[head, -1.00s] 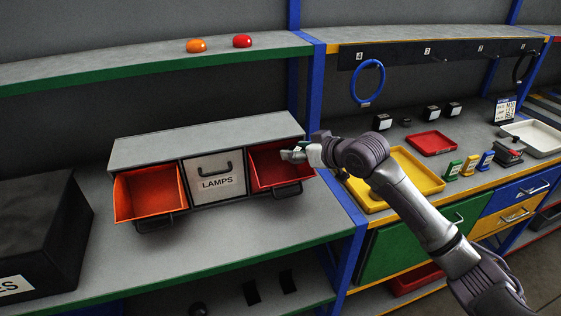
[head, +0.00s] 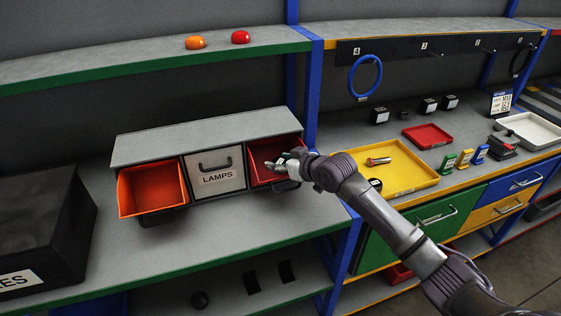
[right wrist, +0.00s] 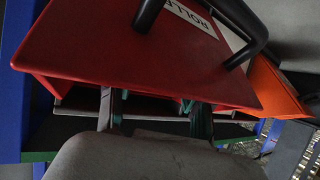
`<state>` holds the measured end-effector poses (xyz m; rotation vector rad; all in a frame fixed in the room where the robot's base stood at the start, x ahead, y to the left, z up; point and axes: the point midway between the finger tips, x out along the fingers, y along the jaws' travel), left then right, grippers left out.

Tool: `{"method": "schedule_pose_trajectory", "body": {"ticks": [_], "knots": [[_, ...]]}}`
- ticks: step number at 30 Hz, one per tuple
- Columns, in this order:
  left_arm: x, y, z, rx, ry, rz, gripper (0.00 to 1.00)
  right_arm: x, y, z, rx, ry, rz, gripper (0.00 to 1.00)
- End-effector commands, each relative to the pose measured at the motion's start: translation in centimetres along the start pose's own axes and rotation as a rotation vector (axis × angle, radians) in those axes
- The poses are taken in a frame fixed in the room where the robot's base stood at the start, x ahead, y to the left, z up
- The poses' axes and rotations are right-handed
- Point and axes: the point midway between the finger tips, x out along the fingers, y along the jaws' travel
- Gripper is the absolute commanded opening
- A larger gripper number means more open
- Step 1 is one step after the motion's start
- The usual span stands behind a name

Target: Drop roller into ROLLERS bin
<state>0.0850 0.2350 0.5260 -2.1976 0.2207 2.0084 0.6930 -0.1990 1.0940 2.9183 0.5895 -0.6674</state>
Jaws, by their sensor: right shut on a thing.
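The red bin (head: 262,152) is tipped open at the right end of the grey cabinet. Its front shows in the right wrist view (right wrist: 110,45), with a dark handle and a partly covered label reading "ROLLE". My right gripper (head: 284,163) is at the mouth of this bin. Its fingers (right wrist: 155,112) show apart in the right wrist view, with their tips behind the bin's front panel. It is shut on the roller, which is mostly hidden by the fingers and the panel. My left gripper is out of view.
An open orange bin (head: 152,187) and a closed LAMPS drawer (head: 214,163) fill the rest of the cabinet. A yellow tray (head: 408,177) holding a metal part (head: 378,161) lies to the right, past a blue post (head: 311,95).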

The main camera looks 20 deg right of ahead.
Motion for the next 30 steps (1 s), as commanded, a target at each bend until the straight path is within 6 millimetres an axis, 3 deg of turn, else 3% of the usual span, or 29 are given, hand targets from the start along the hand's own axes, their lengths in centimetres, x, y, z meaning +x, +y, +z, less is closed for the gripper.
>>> {"method": "schedule_pose_trajectory", "body": {"ticks": [10,11,15,26,29,30], "knots": [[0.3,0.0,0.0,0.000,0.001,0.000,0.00,0.4,0.0,0.8,0.001,0.003,0.000,0.00],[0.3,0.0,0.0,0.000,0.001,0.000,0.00,0.5,0.0,1.0,0.001,-0.001,0.000,0.54],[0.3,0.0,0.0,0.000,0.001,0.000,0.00,0.4,0.0,0.9,0.001,-0.001,0.000,0.76],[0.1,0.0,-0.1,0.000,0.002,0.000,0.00,0.2,0.0,0.5,0.000,0.000,0.000,0.76],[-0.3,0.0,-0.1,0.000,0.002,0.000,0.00,-0.3,0.0,-0.6,-0.001,0.001,0.000,0.76],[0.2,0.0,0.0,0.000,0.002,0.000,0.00,-0.8,0.1,0.0,-0.002,-0.001,0.001,0.76]]}}
